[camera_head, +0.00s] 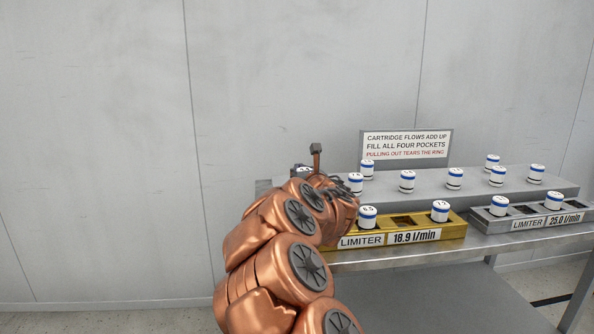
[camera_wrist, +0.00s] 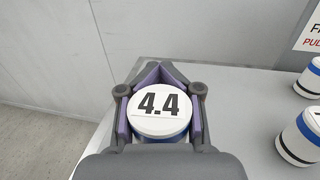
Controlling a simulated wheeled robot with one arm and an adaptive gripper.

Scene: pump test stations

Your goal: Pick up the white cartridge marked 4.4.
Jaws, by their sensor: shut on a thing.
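The white cartridge marked 4.4 (camera_wrist: 160,112) is upright between the purple-lined fingers of my gripper (camera_wrist: 160,92) in the wrist view. The fingers press on it from both sides, and a blue band shows below its white top. Its underside is hidden, so I cannot tell whether it still touches the grey shelf (camera_wrist: 235,110). In the head view my gripper is mostly hidden behind my copper arm, at the left end of the raised shelf (camera_head: 430,190). A white cartridge top (camera_head: 303,171) shows just behind the arm there.
Several other white cartridges, such as one (camera_head: 407,181), stand on the shelf to the right. A gold limiter block (camera_head: 455,229) marked 18.9 l/min holds cartridges and has an open pocket. A grey limiter block (camera_head: 485,222) marked 25.0 is right of it. A sign (camera_head: 405,144) stands behind.

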